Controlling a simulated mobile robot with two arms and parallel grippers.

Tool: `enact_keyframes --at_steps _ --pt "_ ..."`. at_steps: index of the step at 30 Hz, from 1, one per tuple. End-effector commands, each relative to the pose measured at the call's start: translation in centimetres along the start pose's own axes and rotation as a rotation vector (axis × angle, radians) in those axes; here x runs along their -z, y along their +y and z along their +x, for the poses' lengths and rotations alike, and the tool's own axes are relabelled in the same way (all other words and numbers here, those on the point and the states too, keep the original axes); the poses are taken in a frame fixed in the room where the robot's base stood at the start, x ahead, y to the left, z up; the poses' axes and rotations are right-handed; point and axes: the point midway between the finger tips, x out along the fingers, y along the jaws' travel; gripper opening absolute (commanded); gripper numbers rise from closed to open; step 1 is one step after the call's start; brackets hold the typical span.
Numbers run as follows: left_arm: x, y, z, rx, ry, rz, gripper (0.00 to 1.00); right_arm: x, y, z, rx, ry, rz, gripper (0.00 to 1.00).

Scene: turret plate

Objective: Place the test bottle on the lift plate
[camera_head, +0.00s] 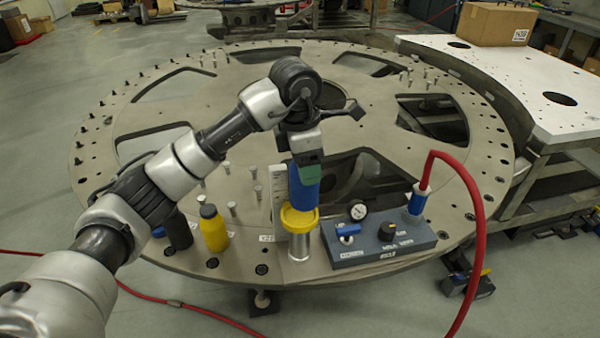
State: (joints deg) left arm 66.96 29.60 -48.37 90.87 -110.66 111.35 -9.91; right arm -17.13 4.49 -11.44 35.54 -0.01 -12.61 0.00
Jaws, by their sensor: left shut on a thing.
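My left gripper (306,158) comes down from above and is shut on the upper part of a blue bottle (304,193), which I take as the test bottle. The bottle is upright, and its top is hidden by the gripper. Its lower end is at the yellow round plate (300,219) on top of a short silver cylinder, which looks like the lift plate. I cannot tell whether the bottle touches the plate or hangs just above it. My right gripper is not in view.
A yellow bottle (214,230) and a dark bottle (178,232) stand to the left. A blue-grey control box (378,243) with a gauge and red hose (466,180) is close on the right. A pale upright scale (278,195) stands behind the cylinder. The round turret plate (240,97) has large openings.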

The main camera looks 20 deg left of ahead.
Motion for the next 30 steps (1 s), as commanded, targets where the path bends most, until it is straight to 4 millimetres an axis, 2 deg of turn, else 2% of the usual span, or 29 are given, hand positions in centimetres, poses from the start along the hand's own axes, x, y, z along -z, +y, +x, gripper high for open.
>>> enact_keyframes --at_steps 6,15,27,28,30 --pt "1.1 1.0 0.8 -0.001 -0.001 0.0 0.23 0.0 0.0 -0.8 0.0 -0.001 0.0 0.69" --pt "1.5 0.9 4.3 -0.001 -0.001 0.001 0.23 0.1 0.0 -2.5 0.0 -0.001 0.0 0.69" --pt "1.6 1.0 5.1 -0.003 -0.002 0.002 0.23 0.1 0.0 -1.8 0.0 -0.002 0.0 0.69" --pt "1.6 0.9 5.0 -0.001 0.0 0.002 0.69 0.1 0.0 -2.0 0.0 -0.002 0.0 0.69" --pt "1.6 0.9 5.0 -0.001 0.0 0.002 0.75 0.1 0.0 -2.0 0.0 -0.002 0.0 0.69"
